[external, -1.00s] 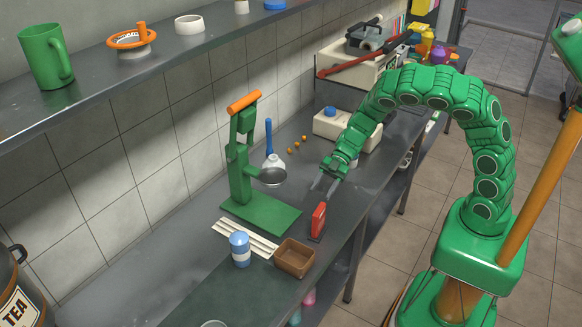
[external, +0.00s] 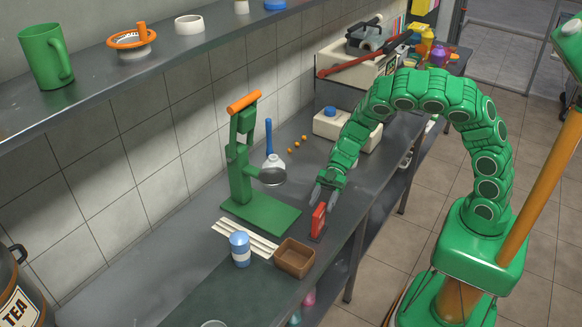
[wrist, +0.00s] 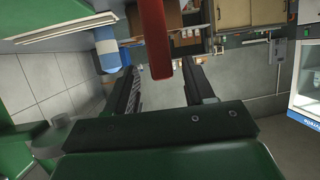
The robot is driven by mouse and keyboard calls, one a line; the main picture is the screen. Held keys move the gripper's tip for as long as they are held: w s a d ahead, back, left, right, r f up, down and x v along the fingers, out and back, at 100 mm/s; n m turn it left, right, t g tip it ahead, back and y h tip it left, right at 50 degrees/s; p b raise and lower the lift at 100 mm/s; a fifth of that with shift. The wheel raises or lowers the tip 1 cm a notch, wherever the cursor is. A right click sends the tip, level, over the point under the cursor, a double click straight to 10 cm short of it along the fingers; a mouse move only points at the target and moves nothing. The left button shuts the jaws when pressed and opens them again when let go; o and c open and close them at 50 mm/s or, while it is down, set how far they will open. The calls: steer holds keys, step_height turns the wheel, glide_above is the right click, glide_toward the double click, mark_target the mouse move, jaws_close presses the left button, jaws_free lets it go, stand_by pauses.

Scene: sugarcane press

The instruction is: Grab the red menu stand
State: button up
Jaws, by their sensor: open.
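The red menu stand (external: 317,219) stands upright on the metal counter, near its front edge and just right of the green press. In the wrist view the red stand (wrist: 154,38) shows at the top centre, ahead of the fingers and in line with the gap between them. My gripper (external: 325,197) is open and just above and behind the stand. I cannot tell from these views whether a finger touches the stand.
The green press (external: 258,210) with its round pan stands left of my gripper. A brown box (external: 294,260), a blue-and-white can (external: 240,250) and white sticks (external: 243,240) lie nearer the camera. The counter (external: 370,185) right of the stand is clear.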

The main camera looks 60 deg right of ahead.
mark_target(318, 222)
steer(key=shift+s+a+f, duration=0.15)
steer(key=shift+s+a, duration=0.05)
steer(key=shift+a, duration=0.5)
steer(key=shift+s+a+f, duration=0.1)
steer(key=shift+s+a, duration=0.1)
steer(key=shift+a, duration=0.45)
steer(key=shift+x, duration=1.25)
jaws_close()
